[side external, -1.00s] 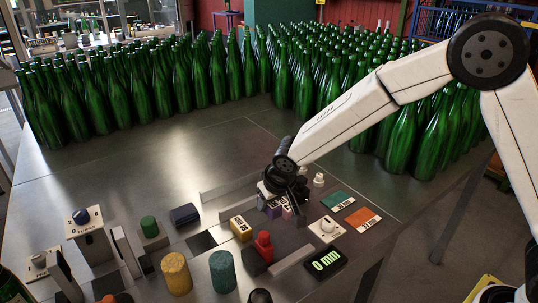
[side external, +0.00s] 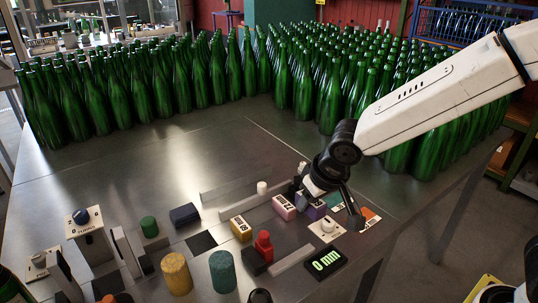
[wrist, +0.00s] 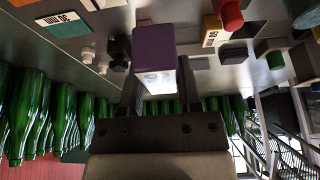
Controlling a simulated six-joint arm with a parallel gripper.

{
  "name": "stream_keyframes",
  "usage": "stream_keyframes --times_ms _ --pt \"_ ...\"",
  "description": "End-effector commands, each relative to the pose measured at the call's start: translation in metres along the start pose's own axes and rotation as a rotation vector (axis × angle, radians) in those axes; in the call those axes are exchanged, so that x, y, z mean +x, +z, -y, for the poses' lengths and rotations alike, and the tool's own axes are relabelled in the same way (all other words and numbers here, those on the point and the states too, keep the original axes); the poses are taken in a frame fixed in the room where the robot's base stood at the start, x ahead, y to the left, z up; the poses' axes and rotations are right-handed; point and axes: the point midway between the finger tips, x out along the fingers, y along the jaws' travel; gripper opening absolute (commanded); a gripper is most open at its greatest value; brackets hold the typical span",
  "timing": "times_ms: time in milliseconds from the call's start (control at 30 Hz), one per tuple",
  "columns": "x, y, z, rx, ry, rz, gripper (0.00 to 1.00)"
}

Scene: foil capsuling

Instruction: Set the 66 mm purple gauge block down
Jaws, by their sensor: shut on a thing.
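My gripper (side external: 322,198) is shut on the purple gauge block (side external: 316,211). In the wrist view the purple block (wrist: 154,42) sits between the two fingers (wrist: 160,90), with its pale label side partly visible. In the side view the block is to the right of the pink gauge block (side external: 284,207) and behind the white knob box (side external: 326,228). My gripper partly hides it. I cannot tell whether its underside touches the table.
A yellow gauge block (side external: 240,228) stands left of the pink one. A red-knobbed piece (side external: 264,244) and a "0 mm" display (side external: 326,262) are in front. Teal (side external: 334,199) and orange (side external: 371,214) cards lie by my gripper. Many green bottles (side external: 210,75) fill the back.

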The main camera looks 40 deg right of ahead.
Motion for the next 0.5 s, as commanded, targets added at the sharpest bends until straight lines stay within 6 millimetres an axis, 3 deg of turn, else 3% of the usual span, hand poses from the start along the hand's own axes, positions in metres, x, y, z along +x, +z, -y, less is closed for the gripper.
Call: stream_keyframes --times_ms 500 --pt "-0.0056 0.005 -0.0014 0.0 0.0 -0.001 0.0"
